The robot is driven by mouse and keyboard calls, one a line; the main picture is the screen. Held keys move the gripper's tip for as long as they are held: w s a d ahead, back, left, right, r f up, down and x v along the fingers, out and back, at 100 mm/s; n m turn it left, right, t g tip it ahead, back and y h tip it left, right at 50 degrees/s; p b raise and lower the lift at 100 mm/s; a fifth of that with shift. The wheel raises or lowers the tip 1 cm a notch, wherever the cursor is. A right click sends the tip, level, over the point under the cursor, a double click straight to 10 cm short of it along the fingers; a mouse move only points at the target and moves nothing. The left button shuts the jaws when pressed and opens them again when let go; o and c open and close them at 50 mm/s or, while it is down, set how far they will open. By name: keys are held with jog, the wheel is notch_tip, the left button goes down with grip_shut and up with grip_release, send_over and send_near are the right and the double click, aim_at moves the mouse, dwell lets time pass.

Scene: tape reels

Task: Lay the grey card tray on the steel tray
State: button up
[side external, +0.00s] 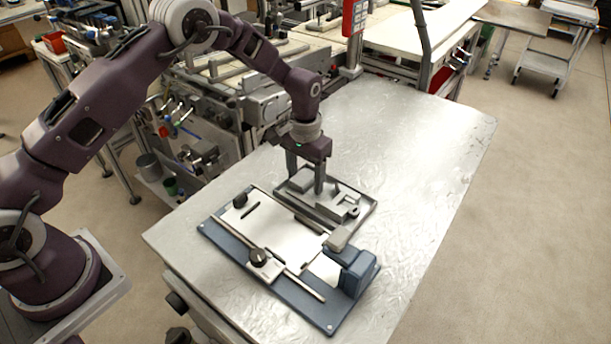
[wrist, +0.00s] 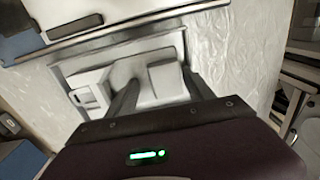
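A shallow grey rimmed tray (side external: 367,209) lies on the metal table behind the blue-based device. Raised pale grey blocks and a notched piece (side external: 345,205) show inside its rim; I cannot tell whether they belong to a separate card tray. The wrist view shows the rim (wrist: 68,70), a pale block (wrist: 167,81) and the notched part (wrist: 88,96). My gripper (side external: 306,178) is low over this tray, pointing down. Its fingers (wrist: 160,92) are wide apart, with the pale block between them. Contact with the block is not clear, and the fingertips are partly hidden.
A blue-based device (side external: 300,299) with a white plate, a rod, black knobs and a blue block (side external: 358,272) stands directly in front of the tray. The metal table (side external: 420,150) is bare to the right and behind. A cluttered workbench (side external: 225,100) stands behind the arm.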

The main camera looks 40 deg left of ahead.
jog(key=shift+r, duration=0.1)
notch_tip(320, 180, up, 12)
jog(key=r, duration=0.1)
jog(key=s+a+r+t, duration=0.3)
jog(key=s+r, duration=1)
jog(key=r, duration=0.3)
jog(key=s+a+t, duration=0.1)
jog(key=s+t, duration=0.1)
jog(key=s, duration=1.9)
jog(key=shift+f+t, duration=0.3)
jog(key=shift+a, duration=0.1)
